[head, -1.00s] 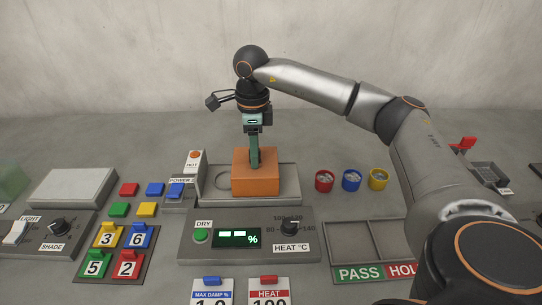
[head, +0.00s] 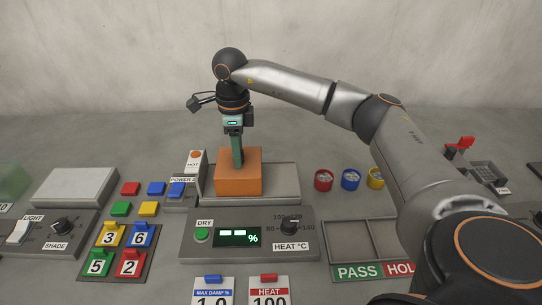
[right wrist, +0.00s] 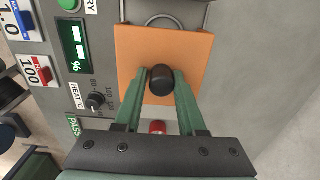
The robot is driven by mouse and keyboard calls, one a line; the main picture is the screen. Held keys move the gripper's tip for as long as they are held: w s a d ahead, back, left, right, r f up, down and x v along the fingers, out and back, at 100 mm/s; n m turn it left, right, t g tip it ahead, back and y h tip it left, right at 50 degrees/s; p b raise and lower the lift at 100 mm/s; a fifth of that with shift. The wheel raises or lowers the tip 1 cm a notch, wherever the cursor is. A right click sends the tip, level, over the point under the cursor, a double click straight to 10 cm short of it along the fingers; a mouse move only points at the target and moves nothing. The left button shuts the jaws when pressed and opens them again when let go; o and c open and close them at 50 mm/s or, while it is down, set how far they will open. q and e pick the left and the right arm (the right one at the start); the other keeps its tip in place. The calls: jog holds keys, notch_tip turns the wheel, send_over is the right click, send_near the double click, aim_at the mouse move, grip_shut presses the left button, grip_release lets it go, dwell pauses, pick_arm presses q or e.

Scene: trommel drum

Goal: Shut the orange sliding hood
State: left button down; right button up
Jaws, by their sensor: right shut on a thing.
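The orange sliding hood (head: 240,185) is a box on the grey dryer's track, at the track's left end in the head view. Its orange top also fills the middle of the right wrist view (right wrist: 190,52). A black knob (right wrist: 162,80) stands on that top. My right gripper (head: 237,163) comes down on the hood from above, and its green fingers are closed around the knob. In the wrist view a round ring (right wrist: 163,20) still shows partly past the hood's far edge. My left gripper is not in view.
The bare grey track (head: 281,183) lies right of the hood. A small post labelled HOT (head: 194,163) stands close at its left. The DRY panel (head: 247,236) is in front, and red, blue and yellow cups (head: 323,180) stand to the right.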

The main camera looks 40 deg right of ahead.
aim_at(226, 162)
jog(key=shift+w+a+f+p, duration=0.2)
jog(key=shift+w+a, duration=0.35)
jog(key=shift+a, duration=0.05)
jog(key=shift+w+a+f+p, duration=0.2)
jog(key=shift+w+a, duration=0.3)
jog(key=shift+a, duration=0.05)
